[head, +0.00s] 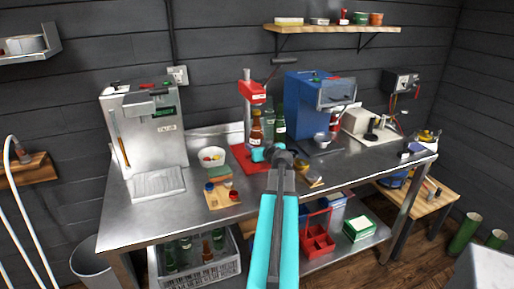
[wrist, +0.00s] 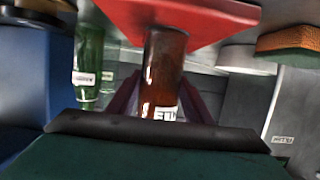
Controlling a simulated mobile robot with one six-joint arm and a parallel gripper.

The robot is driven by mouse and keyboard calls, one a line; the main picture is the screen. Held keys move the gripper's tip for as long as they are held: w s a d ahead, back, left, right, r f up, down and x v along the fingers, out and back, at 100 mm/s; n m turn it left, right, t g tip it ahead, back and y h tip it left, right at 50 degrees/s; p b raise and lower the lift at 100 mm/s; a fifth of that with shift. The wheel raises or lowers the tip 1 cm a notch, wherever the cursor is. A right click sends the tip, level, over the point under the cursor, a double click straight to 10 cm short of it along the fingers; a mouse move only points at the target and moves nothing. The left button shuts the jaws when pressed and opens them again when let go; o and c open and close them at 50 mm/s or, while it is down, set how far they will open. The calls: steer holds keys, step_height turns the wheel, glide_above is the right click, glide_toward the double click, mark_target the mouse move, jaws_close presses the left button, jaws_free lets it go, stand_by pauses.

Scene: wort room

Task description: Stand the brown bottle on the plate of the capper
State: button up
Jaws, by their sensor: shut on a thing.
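The brown bottle (head: 257,130) is upright in the head view, just in front of the red capper (head: 252,92). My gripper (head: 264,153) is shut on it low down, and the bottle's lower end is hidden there. In the wrist view the brown bottle (wrist: 165,65) stands between the two dark fingers (wrist: 160,105), with part of a white label showing. The capper's red plate (head: 238,152) is at the bottle's lower end, and it fills the top of the wrist view (wrist: 205,18). I cannot tell whether the bottle touches the plate.
Green bottles (head: 279,126) stand close to the right, one also in the wrist view (wrist: 88,65). A blue machine (head: 303,105) is further right. A white bowl (head: 211,157) and a sponge (head: 219,172) lie left.

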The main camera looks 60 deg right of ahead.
steer(key=o, duration=1)
steer(key=shift+s+a, duration=0.1)
steer(key=b+v, duration=0.5)
steer(key=v, duration=0.6)
steer(key=shift+b, duration=0.3)
steer(key=shift+s+a+r+b, duration=0.1)
steer(key=shift+s+b, duration=0.05)
steer(key=shift+b, duration=1.05)
steer(key=b+v, duration=0.1)
steer(key=b, duration=0.5)
steer(key=shift+s+a+b, duration=0.2)
steer(key=shift+s+b, duration=0.05)
steer(key=shift+b, duration=0.1)
steer(key=shift+s+a+r+b, duration=0.15)
steer(key=shift+s+r+b, duration=0.1)
steer(key=shift+b, duration=0.35)
